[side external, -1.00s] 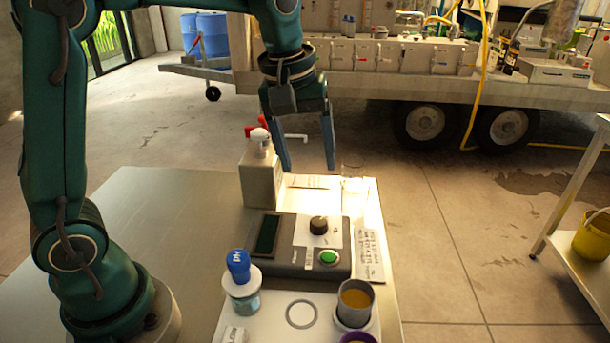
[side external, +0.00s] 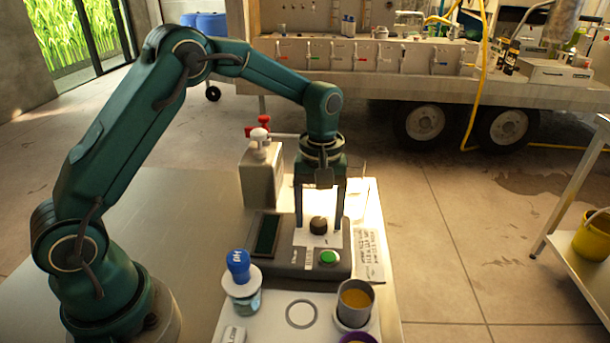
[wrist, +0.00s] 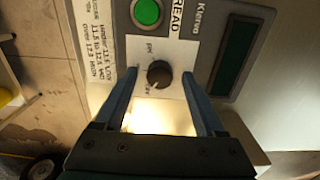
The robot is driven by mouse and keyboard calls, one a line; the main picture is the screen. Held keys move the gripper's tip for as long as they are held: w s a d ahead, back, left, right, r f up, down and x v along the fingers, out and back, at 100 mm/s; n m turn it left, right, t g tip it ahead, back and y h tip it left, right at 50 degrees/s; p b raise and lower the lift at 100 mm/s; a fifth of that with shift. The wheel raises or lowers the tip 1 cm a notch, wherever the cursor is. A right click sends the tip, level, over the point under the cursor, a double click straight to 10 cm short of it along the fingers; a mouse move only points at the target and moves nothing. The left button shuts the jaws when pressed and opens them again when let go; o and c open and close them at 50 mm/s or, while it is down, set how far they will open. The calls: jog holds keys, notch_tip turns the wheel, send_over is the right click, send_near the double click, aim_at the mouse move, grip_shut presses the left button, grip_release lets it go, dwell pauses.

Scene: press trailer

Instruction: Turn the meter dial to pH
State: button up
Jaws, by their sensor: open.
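The grey meter (side external: 290,262) stands on the table with a dark screen (side external: 267,234), a green button (side external: 328,257) and a black round dial (side external: 319,225). In the wrist view the dial (wrist: 159,74) sits between and just beyond my fingertips, with small markings around it too small to read surely. My gripper (side external: 320,222) points down with its two fingers wide open. In the side view the fingers come down on either side of the dial, seemingly behind it. In the wrist view my gripper (wrist: 160,80) shows a gap between each finger and the dial.
In front are a blue pH-marked probe (side external: 239,267) and a cup of amber liquid (side external: 355,302). A printed card (side external: 368,255) lies right of the meter. The table's left side is clear.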

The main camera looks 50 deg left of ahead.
grip_shut()
dwell(0.3)
jog(key=m, duration=0.5)
jog(key=shift+m, duration=0.4)
jog(key=m, duration=1.2)
jog(key=shift+m, duration=0.3)
jog(key=m, duration=0.5)
jog(key=shift+m, duration=0.4)
